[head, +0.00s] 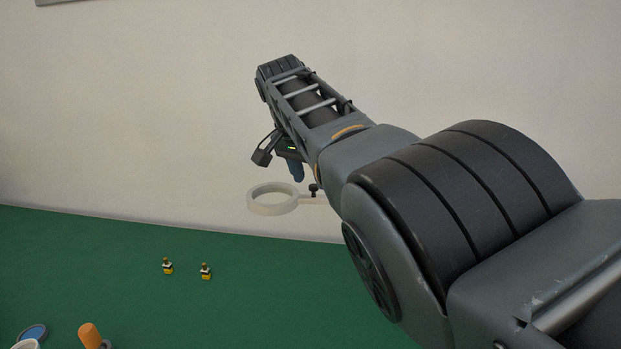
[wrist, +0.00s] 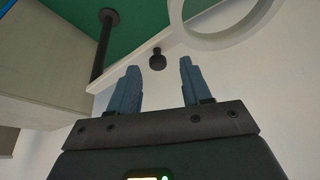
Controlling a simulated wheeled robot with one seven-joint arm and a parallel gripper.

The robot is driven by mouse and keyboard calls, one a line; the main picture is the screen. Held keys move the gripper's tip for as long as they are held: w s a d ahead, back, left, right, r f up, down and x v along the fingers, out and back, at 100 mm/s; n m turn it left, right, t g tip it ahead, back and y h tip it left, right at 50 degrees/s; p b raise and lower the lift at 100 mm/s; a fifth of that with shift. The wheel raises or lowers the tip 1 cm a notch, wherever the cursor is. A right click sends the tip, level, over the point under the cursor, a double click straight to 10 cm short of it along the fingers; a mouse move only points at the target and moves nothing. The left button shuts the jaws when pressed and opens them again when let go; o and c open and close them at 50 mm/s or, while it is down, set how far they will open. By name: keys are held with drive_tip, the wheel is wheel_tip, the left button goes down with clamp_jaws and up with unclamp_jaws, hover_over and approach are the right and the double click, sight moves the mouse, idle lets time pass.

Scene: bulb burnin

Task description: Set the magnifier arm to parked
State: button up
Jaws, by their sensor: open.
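The magnifier arm (wrist: 130,62) is a pale bar with a white ring at one end, a black knob on it, and a black post near its other end. The white ring (head: 272,209) shows in the head view, above the back of the green surface, with the black knob (head: 314,188) to its right. In the wrist view the ring (wrist: 228,40) is at upper right. My gripper (wrist: 159,65) is open and empty, and the knob (wrist: 157,59) appears between its fingertips. I cannot tell how far beyond them it is. In the head view my arm hides the rest of the magnifier arm.
The green surface (head: 110,235) has two small yellow-and-black pieces (head: 167,266) (head: 206,271) on it. An orange-topped object (head: 89,336) and a blue disc (head: 34,332) are at the lower left. A pale wall stands behind. A grey box-like block (wrist: 45,60) shows at left in the wrist view.

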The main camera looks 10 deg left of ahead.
drive_tip(key=v, duration=0.6)
drive_tip(key=shift+b, duration=0.45)
drive_tip(key=shift+r, duration=0.1)
